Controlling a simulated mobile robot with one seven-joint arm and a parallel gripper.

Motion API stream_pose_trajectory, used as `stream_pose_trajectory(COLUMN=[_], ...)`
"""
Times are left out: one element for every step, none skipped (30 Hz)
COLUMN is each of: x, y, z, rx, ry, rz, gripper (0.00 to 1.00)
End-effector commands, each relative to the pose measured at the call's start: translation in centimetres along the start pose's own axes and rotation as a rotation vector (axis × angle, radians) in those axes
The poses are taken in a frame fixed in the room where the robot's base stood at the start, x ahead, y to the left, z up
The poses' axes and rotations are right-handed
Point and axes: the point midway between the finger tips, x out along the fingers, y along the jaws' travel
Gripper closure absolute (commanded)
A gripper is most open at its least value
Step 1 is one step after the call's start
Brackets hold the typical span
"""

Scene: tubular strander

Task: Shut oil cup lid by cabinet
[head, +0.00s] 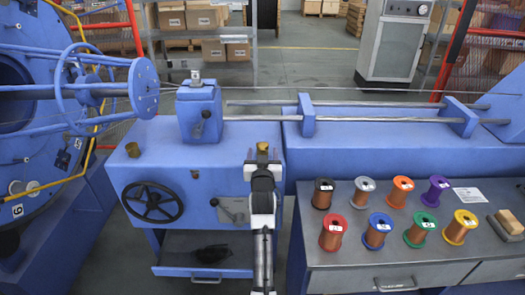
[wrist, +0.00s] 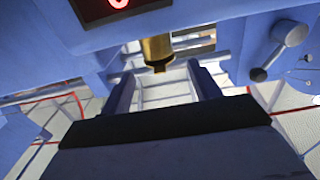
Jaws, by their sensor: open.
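A brass oil cup (head: 262,146) shows just past my gripper (head: 262,158) on the right part of the blue machine top in the head view. My gripper hides much of it. A brass cup also shows in the wrist view (wrist: 157,50), close to the finger ends and roughly between them in the picture. Its lid position cannot be told. My gripper (wrist: 162,72) is open and empty, its fingers apart. Contact with the cup cannot be told. A grey cabinet (head: 395,42) stands at the back right.
A blue bearing block (head: 199,112) and steel rods (head: 255,118) lie beyond my gripper. A black handwheel (head: 152,202) and an open drawer (head: 203,258) are on the machine front. Several wire spools (head: 333,233) stand on the grey bench at right. A red display (wrist: 105,7) shows in the wrist view.

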Motion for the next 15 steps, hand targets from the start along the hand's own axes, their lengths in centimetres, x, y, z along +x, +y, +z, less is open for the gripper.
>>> stream_pose_trajectory(x=[0.45,0.63,0.83,0.95,1.03,1.1,1.13,1.14,1.14,1.14,1.13,1.12,1.12,1.12,1.11], y=[-0.02,-0.02,-0.02,-0.02,-0.02,-0.02,-0.02,-0.02,-0.02,-0.02,-0.02,-0.01,-0.01,-0.01,-0.01], z=[-0.04,-0.04,-0.04,-0.02,0.0,0.01,0.02,0.02,0.03,0.03,0.03,0.03,0.03,0.04,0.03], rx=[0.0,0.0,0.0,0.0,0.0,0.0,0.0,0.0,0.0,0.0,0.0,0.0,0.0,0.0,0.0], ry=[-0.001,-0.001,-0.001,-0.001,-0.001,-0.001,-0.001,-0.001,-0.001,-0.001,-0.001,-0.001,-0.001,-0.001,-0.001], rz=[0.0,0.0,0.0,0.0,0.0,0.0,0.0,0.0,0.0,0.0,0.0,0.0,0.0,0.0,0.0], gripper=[0.38,0.38,0.38,0.38,0.38,0.38,0.38,0.38,0.38,0.38,0.38,0.38,0.38,0.41,0.46])
